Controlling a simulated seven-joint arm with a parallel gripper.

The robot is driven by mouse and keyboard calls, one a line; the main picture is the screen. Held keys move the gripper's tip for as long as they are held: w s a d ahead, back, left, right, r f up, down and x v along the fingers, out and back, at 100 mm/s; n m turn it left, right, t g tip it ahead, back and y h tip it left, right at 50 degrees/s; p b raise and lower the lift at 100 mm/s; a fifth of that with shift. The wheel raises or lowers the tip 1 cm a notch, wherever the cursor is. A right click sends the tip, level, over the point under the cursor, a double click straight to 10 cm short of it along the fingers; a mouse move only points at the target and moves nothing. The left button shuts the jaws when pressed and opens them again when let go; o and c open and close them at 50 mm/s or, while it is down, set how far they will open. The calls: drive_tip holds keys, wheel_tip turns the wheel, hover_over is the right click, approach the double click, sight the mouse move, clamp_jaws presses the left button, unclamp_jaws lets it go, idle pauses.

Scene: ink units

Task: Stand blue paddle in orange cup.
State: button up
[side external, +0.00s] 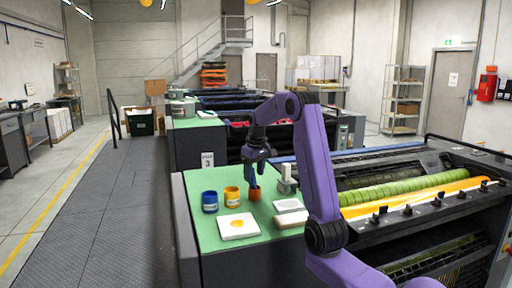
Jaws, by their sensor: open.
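The small orange cup (255,195) stands on the green top of the press unit, at the right end of a row of containers. The blue paddle (252,178) is upright, its lower end at the cup's mouth. Its foot is hidden by the cup's wall, so how deep it sits cannot be told. My dark gripper (256,165) points down directly above the cup, at the paddle's upper end. Its jaws are open, and the small view does not show whether they touch the paddle.
A blue tin (209,201) and a yellow tin (232,197) stand left of the cup. A white slab with an orange-yellow blob (239,228) lies in front. A white dish (290,205), a pale block (290,219) and a grey-white device (287,180) are to the right.

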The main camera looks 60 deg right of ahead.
drive_tip(key=v, duration=1.5)
